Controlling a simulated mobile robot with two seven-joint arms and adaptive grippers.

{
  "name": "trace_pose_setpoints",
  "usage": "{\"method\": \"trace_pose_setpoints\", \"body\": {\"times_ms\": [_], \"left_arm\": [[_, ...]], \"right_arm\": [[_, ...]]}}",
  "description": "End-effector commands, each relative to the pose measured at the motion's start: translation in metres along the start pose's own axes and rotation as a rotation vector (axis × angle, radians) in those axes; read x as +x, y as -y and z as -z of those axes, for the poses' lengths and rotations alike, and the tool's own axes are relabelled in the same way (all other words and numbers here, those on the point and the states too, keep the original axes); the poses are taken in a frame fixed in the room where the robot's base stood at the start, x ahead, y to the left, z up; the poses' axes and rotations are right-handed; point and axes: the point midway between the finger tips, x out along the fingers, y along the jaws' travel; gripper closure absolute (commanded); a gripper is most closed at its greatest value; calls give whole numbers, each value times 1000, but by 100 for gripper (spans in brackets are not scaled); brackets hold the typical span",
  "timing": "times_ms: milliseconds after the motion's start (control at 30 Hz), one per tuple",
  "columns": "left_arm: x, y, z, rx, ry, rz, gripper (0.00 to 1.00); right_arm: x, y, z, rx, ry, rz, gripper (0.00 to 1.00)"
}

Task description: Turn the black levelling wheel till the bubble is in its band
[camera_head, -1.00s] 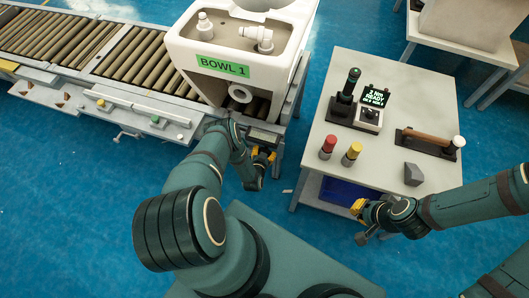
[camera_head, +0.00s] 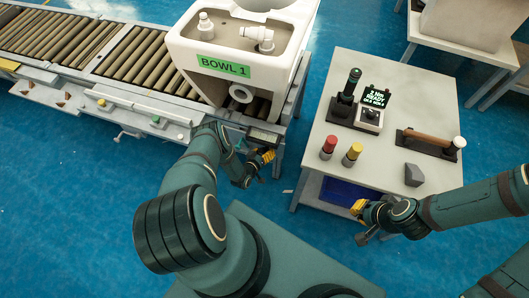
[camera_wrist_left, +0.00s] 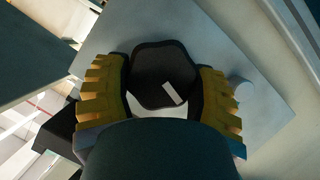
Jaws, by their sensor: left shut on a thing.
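The black levelling wheel (camera_wrist_left: 160,72) shows in the left wrist view as a dark, rounded many-sided knob with a white mark (camera_wrist_left: 172,93) on its face. My left gripper (camera_wrist_left: 163,80) has a yellow-padded finger on each side of it and is shut on it. In the head view my left gripper (camera_head: 260,158) is at the conveyor's end, below the bowl; it hides the wheel there. I cannot make out the bubble or its band in either view. My right gripper (camera_head: 360,209) hangs at the front edge of the table; its fingers are too small to judge.
A white toilet bowl labelled BOWL 1 (camera_head: 225,66) stands on the roller conveyor (camera_head: 130,62). The grey table (camera_head: 390,155) at right holds red and yellow-topped pieces, a small screen (camera_head: 376,96), a wooden-handled tool (camera_head: 428,138) and a grey block. Blue floor lies between.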

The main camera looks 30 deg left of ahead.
Motion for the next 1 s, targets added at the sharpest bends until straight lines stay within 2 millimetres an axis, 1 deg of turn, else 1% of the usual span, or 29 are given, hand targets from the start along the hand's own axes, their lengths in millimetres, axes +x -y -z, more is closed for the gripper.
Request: {"method": "trace_pose_setpoints", "body": {"times_ms": [200,500,700,1000], "left_arm": [[-1,2,-1,-164,0,-67,75],[-1,3,-1,-314,1,-129,75],[-1,3,-2,-360,1,-148,75],[-1,3,-1,-375,0,-152,75]], "right_arm": [[0,0,0,0,0,0,100],[0,0,0,0,0,0,100],[0,0,0,0,0,0,100],[0,0,0,0,0,0,100]]}}
